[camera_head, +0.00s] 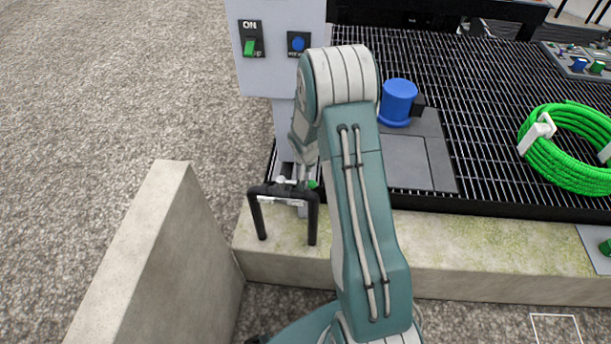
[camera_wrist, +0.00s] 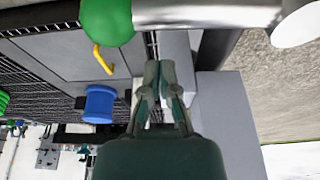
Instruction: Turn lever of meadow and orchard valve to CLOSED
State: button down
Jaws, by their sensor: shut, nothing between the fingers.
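A lever with a green ball knob (camera_wrist: 107,15) and a shiny metal rod (camera_wrist: 205,12) crosses the top of the wrist view. In the head view, a green knob (camera_head: 313,184) shows beside my arm, just above a black pipe frame (camera_head: 284,190). My gripper (camera_wrist: 158,68) is shut and empty, its fingertips close together below the rod in the wrist picture and apart from it. In the head view my arm hides most of the gripper and part of the valve. No meadow, orchard or CLOSED label is readable.
A grey post panel carries a green ON switch (camera_head: 251,46) and a blue button (camera_head: 298,44). A blue cylinder (camera_head: 398,100) stands on the black grating (camera_head: 470,90), left of a green hose coil (camera_head: 567,150). A concrete wall (camera_head: 150,270) rises at left.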

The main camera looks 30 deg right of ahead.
jog(key=shift+s+a+r, duration=0.15)
jog(key=shift+s+a, duration=0.45)
jog(key=shift+s, duration=0.2)
jog(key=shift+s+a+r, duration=0.1)
jog(key=shift+s+a, duration=0.45)
jog(key=shift+s, duration=0.25)
